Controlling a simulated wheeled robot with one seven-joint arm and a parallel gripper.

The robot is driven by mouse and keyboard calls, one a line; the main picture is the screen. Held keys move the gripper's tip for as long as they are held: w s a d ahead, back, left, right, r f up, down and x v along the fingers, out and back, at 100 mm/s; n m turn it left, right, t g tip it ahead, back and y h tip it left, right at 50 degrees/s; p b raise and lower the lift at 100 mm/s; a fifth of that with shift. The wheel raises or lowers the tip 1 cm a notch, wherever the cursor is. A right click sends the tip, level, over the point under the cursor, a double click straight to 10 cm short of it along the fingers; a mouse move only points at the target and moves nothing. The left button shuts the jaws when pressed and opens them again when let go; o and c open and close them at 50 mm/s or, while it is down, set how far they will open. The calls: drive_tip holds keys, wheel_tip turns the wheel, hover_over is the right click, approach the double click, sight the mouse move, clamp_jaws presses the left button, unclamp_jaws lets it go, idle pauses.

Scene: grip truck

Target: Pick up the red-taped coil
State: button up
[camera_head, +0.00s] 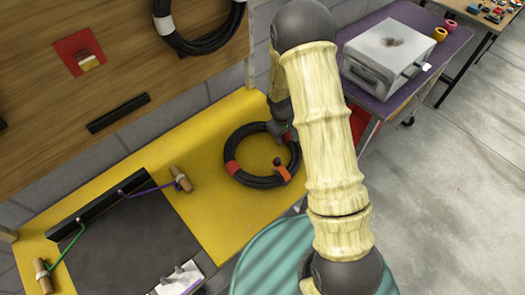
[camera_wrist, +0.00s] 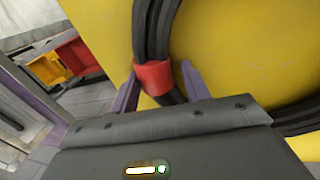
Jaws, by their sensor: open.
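A black coil (camera_head: 258,182) lies on the yellow bench top, with a red tape band (camera_head: 232,168) at its left and an orange-red one (camera_head: 284,173) at its near right. My gripper (camera_head: 288,137) is at the far right part of the ring, partly hidden by my arm. In the wrist view, my open gripper (camera_wrist: 160,70) has one finger on each side of the black cable (camera_wrist: 155,30), at a red tape band (camera_wrist: 153,77). The gripper body hides the lower part of the cable.
Another black coil (camera_head: 200,45) hangs on the wooden wall panel above the yellow bench (camera_head: 205,215). A grey metal box (camera_head: 385,55) stands on a purple table to the right. A dark mat and wooden-handled cords lie at the left. Floor is clear at right.

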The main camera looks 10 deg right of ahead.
idle(0.4)
clamp_jaws()
drive_tip(key=shift+r, duration=0.1)
drive_tip(key=shift+w+r, duration=0.1)
drive_tip(key=shift+r, duration=0.55)
wheel_tip(320, 180, up, 9)
drive_tip(key=shift+f+b, duration=0.15)
drive_tip(key=shift+b, duration=0.45)
